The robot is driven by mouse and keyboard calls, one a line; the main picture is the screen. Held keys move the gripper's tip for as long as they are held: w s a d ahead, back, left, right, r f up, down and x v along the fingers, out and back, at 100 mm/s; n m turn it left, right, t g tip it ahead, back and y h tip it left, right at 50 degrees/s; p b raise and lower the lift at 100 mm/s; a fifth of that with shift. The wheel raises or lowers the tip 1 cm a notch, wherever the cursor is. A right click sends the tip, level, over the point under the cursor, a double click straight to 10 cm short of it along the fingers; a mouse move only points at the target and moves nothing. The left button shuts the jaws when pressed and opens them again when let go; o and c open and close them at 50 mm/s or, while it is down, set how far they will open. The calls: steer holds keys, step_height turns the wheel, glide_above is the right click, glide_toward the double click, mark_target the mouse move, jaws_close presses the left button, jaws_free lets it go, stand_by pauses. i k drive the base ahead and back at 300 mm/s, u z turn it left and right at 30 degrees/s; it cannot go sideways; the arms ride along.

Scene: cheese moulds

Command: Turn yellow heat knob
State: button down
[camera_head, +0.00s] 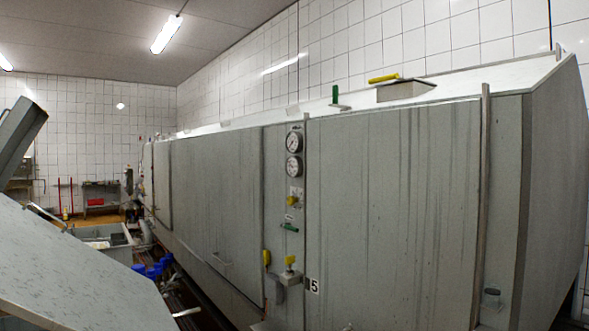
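Several yellow parts show on the grey metal vat (390,200); I cannot tell which one is the heat knob. A small yellow knob (293,200) sits on the narrow panel below two round gauges (294,154). Lower down, a yellow handle (266,257) and another yellow knob (290,261) sit side by side near a pipe fitting. A longer yellow handle (383,78) lies on top of the vat. My gripper is not in view.
A green handle (289,227) is on the panel, and a green lever (335,95) stands on top. A number 5 label (314,285) is beside the lower knob. A sloping grey panel (70,275) fills the lower left. Blue items (152,270) lie in the narrow gap between.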

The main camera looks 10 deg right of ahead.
mark_target(291, 200)
steer(key=u, duration=0.65)
steer(key=i, duration=1.4)
steer(key=u, duration=0.75)
